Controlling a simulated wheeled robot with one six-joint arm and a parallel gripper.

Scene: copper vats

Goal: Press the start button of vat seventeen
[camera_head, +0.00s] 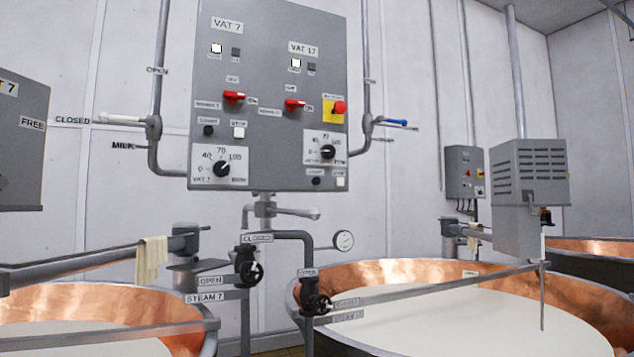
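A grey control panel (268,80) hangs on the wall. Its right half carries the VAT 17 plate (303,48), with a white square (296,63) and a dark square (312,67) below it. Lower are a red rotary switch (294,104) and a black dial (327,152). My gripper is not in view.
A red mushroom button (339,108) on yellow sits at the panel's right. Below stand pipes with valve handwheels (316,304). A copper vat of white liquid (440,310) is at the right, another (90,335) at the left. A grey motor box (529,172) hangs over the right vat.

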